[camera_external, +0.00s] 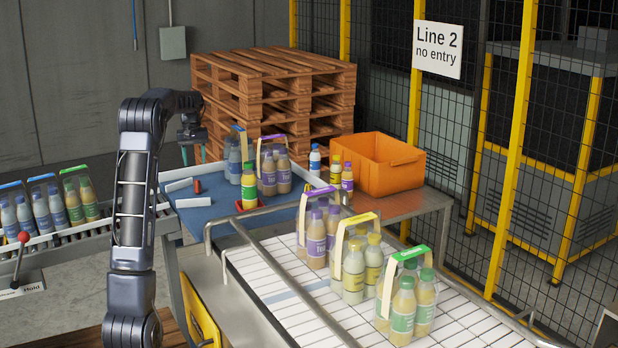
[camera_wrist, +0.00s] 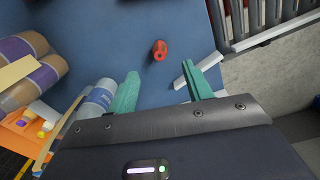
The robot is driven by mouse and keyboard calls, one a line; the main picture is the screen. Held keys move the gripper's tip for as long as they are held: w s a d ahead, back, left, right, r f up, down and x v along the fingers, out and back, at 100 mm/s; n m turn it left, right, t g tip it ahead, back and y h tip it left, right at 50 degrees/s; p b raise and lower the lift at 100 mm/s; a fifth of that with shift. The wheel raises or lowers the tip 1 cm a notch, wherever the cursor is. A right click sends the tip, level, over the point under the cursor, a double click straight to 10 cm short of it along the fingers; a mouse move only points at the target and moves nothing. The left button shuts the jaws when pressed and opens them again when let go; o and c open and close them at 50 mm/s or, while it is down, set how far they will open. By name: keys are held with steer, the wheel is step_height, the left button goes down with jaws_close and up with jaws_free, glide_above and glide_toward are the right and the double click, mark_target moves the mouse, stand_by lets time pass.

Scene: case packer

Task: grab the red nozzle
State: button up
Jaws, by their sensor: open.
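The red nozzle (camera_wrist: 159,50) lies on the blue work mat (camera_wrist: 120,25), ahead of my fingertips and roughly centred between them in the wrist view. In the external view the small red nozzle (camera_external: 197,187) sits near the left end of the blue mat (camera_external: 215,212), between two white strips. My gripper (camera_external: 194,160) hangs above it, pointing down, with two teal fingers spread. In the wrist view my gripper (camera_wrist: 160,70) is open with nothing between the fingers. A gap remains between the fingers and the nozzle.
A white strip (camera_wrist: 182,82) lies beside the right finger. Bottles stand close by the left finger, one grey-blue bottle (camera_wrist: 97,98) nearest. A conveyor (camera_external: 65,235) runs at left.

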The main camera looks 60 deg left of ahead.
steer(key=shift+s+a+f, duration=0.1)
steer(key=shift+a+f, duration=0.15)
steer(key=shift+f, duration=0.05)
glide_above(197, 184)
steer(key=f, duration=0.5)
steer(key=shift+s+a, duration=0.1)
steer(key=shift+a, duration=0.1)
steer(key=shift+w+a+f, duration=0.1)
steer(key=shift+w+f, duration=0.05)
steer(key=shift+f, duration=1.2)
steer(key=shift+w+f, duration=0.1)
steer(key=shift+f, duration=1.25)
steer(key=shift+c, duration=0.3)
steer(key=c, duration=1)
